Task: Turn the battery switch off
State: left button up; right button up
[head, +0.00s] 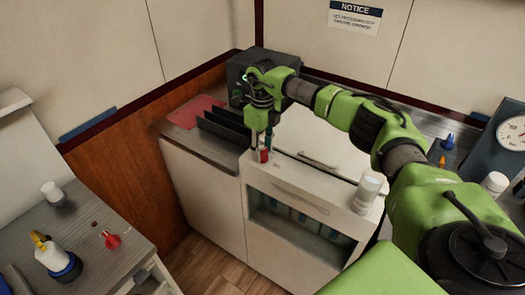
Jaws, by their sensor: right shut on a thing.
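My right gripper (262,150) points down over the front edge of the white cabinet (295,185) in the middle of the head view. It is shut on a small red piece (264,156), which shows between the fingertips. The fingers hide most of this piece, so I cannot tell its full shape, its turn, or whether it is the battery switch. Another small red piece (110,240) with a knob-like shape lies on the left counter, far from the gripper. My left gripper is not in view.
A white bottle (367,190) stands on the cabinet to the right of the gripper. Dark upright dividers (224,130) and a dark box (240,75) are close behind and left. The left counter (95,270) holds a white-and-yellow bottle (53,255). A gauge (512,132) is far right.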

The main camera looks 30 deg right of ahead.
aim_at(262, 151)
jog(key=shift+r+n, duration=0.1)
jog(key=shift+n, duration=0.2)
dwell(0.4)
jog(key=o, duration=1.1)
notch_tip(262, 151, up, 12)
jog(key=shift+f, duration=0.1)
